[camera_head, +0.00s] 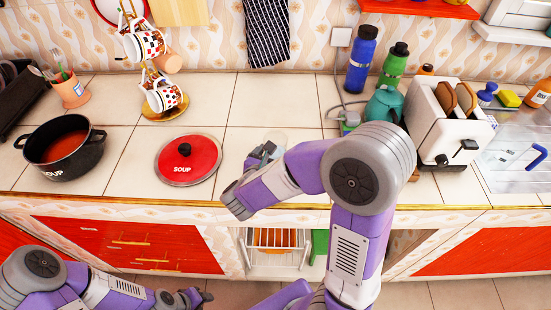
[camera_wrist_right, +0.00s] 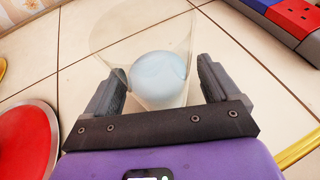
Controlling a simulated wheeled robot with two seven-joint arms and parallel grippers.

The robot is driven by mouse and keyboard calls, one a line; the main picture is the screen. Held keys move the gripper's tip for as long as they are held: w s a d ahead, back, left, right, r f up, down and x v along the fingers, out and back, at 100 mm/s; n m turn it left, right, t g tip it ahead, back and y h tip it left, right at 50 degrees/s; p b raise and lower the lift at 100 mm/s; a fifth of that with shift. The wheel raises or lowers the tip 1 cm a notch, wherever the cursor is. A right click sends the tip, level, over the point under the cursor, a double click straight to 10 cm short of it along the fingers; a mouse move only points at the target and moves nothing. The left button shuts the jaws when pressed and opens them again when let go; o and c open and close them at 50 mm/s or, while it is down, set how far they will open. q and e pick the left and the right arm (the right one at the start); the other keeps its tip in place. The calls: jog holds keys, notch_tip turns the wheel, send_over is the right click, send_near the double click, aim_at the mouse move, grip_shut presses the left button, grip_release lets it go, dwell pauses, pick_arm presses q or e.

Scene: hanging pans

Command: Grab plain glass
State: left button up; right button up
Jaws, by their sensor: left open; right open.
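The plain glass (camera_wrist_right: 145,45) is a clear, flared shape in the right wrist view, with a pale blue round area at its near end. It is between the two dark fingers of my right gripper (camera_wrist_right: 160,88), which are open with gaps at the sides. In the head view only a faint part of the glass (camera_head: 275,137) shows behind my right gripper (camera_head: 262,152), over the tiled counter. Whether a finger touches the glass cannot be told. My left gripper (camera_head: 188,298) is low at the bottom left, in front of the cabinets, open and empty.
A red soup lid (camera_head: 188,158) lies left of my right gripper, and a black soup pot (camera_head: 62,148) stands farther left. A mug rack (camera_head: 155,75) is behind. A toaster (camera_head: 445,120), teal kettle (camera_head: 385,103) and bottles stand to the right. Tiles behind the glass are clear.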

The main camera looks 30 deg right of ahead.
jog(key=shift+w+d, duration=0.1)
jog(key=c, duration=1.3)
jog(key=shift+r, duration=0.15)
